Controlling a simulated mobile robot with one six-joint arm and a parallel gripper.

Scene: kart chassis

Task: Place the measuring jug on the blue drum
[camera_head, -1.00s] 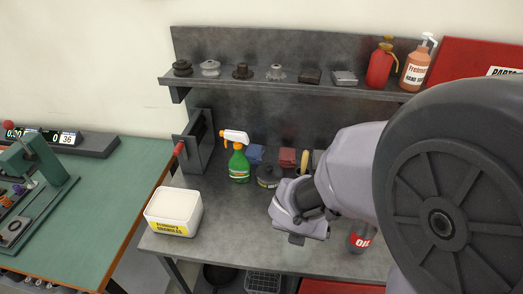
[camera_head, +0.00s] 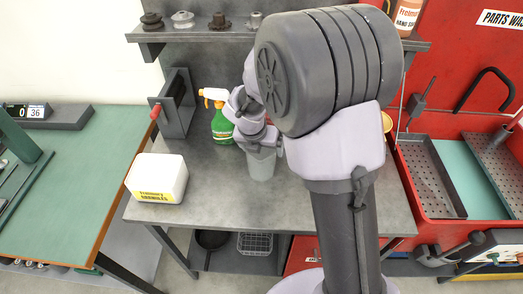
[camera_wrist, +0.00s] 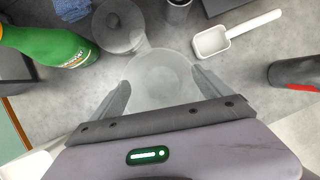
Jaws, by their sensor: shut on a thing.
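The measuring jug (camera_wrist: 158,76) is a translucent, pale cup between the two fingers of my gripper (camera_wrist: 161,88) in the wrist view. My gripper is shut on it. In the head view the jug (camera_head: 262,165) hangs below my gripper (camera_head: 259,146), upright as far as I can see, over the grey workbench (camera_head: 225,180). I cannot tell whether its base touches the bench. My arm hides much of the bench behind it. No blue drum shows in either view.
A white scoop (camera_wrist: 228,38) and a dark bottle (camera_wrist: 296,72) lie right. A white tub (camera_head: 157,178) sits front left; a red parts washer (camera_head: 440,110) stands right.

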